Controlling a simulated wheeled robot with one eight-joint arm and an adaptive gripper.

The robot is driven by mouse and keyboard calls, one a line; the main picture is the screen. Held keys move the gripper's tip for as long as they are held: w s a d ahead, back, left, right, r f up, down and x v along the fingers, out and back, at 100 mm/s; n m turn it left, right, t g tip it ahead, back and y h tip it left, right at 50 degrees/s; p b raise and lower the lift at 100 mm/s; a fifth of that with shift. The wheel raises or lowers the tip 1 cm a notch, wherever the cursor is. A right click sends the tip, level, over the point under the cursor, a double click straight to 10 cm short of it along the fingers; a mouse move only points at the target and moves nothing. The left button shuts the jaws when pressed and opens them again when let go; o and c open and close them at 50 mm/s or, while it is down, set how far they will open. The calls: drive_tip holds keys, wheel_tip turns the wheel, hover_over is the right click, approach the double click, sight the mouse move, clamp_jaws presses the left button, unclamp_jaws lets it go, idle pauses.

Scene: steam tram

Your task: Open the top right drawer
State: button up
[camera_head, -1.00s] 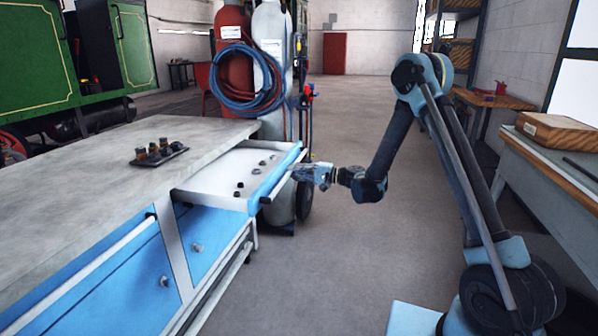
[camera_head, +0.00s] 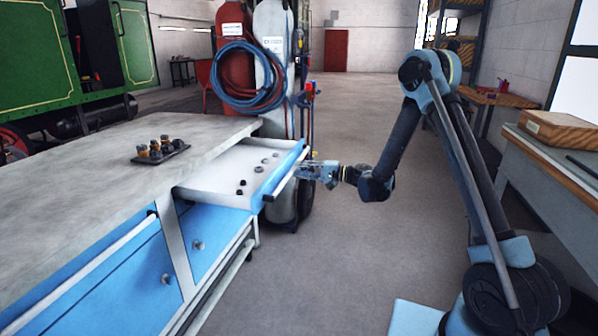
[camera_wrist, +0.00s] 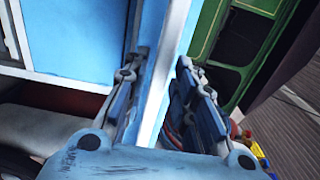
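The top right drawer (camera_head: 222,190) of the blue cabinet is pulled well out, with its white inside in view. Several small dark parts lie in it. Its light handle bar (camera_head: 287,170) runs along the blue front. My gripper (camera_head: 304,171) is at the far half of this bar. In the wrist view my gripper (camera_wrist: 160,85) has one finger on each side of the white bar (camera_wrist: 168,65), closed around it. The exact contact at the fingertips is partly hidden.
A grey worktop (camera_head: 90,175) covers the cabinet and bears a dark tray of small parts (camera_head: 160,150). Gas cylinders (camera_head: 270,70) with coiled hoses stand close behind the drawer. A bench (camera_head: 550,165) stands at right. The floor between is clear.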

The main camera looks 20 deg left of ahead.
drive_tip(key=w+d, duration=0.1)
drive_tip(key=d, duration=0.9)
drive_tip(key=shift+w+d, duration=0.25)
drive_tip(key=shift+w, duration=0.1)
drive_tip(key=shift+d, duration=0.1)
drive_tip(key=s+d+r+t+h, duration=0.1)
drive_tip(key=s+d+r+h, duration=0.2)
drive_tip(key=d, duration=0.5)
drive_tip(key=s+d+r+t+h, duration=0.2)
drive_tip(key=d+r, duration=0.1)
drive_tip(key=d, duration=0.5)
drive_tip(key=s+d+r+t+h, duration=0.1)
drive_tip(key=s+d+r+h, duration=0.15)
drive_tip(key=d, duration=0.55)
drive_tip(key=s+d+f+h, duration=0.2)
drive_tip(key=s+d+h, duration=0.1)
drive_tip(key=s+d, duration=0.4)
drive_tip(key=s+d+f+m+h, duration=0.1)
drive_tip(key=s+d+f+h, duration=0.2)
drive_tip(key=s+d, duration=0.4)
drive_tip(key=s+d+f+h, duration=0.3)
drive_tip(key=s+d, duration=0.5)
drive_tip(key=d, duration=0.7)
drive_tip(key=shift+t+h, duration=0.4)
drive_tip(key=shift+h, duration=0.25)
